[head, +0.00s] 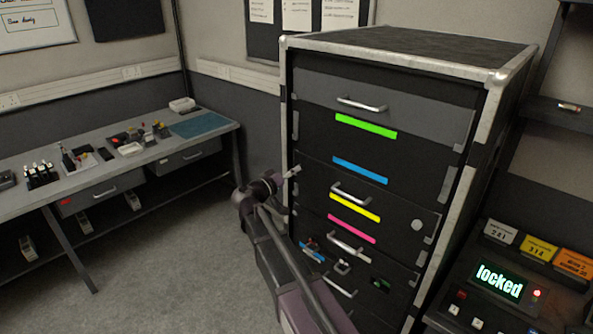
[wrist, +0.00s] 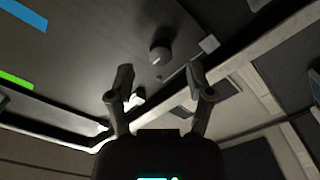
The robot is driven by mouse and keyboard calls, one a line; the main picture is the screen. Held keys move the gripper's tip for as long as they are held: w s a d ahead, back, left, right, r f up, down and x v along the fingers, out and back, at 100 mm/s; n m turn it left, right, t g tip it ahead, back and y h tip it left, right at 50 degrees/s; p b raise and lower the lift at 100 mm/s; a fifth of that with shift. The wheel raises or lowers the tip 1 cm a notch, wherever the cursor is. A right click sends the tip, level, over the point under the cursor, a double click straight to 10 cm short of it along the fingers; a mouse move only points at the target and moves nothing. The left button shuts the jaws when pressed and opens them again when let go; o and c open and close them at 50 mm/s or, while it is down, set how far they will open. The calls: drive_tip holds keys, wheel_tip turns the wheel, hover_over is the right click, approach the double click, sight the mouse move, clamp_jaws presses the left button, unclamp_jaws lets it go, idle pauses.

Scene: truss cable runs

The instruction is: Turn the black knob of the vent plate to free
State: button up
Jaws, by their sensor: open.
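A round black knob (wrist: 160,54) stands on a dark plate (wrist: 95,50) in the wrist view. A small pale tab (wrist: 209,44) is to its right. My gripper (wrist: 160,78) is open and empty, with its two fingers apart and the knob showing just beyond and between the tips. I cannot tell how far the knob is from them. In the head view my gripper (head: 290,176) is at the left front edge of the rack cabinet (head: 455,150), level with the blue strip (head: 360,170). I cannot make out the knob there.
The cabinet front has several drawers with handles and green (head: 366,126), yellow (head: 355,208) and pink (head: 351,229) strips. A display (head: 499,282) at the right reads "locked". A workbench (head: 100,165) with small items stands at the left. Open carpet lies between.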

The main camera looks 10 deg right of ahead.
drive_tip(key=shift+x, duration=1.45)
drive_tip(key=shift+a, duration=0.1)
clamp_jaws()
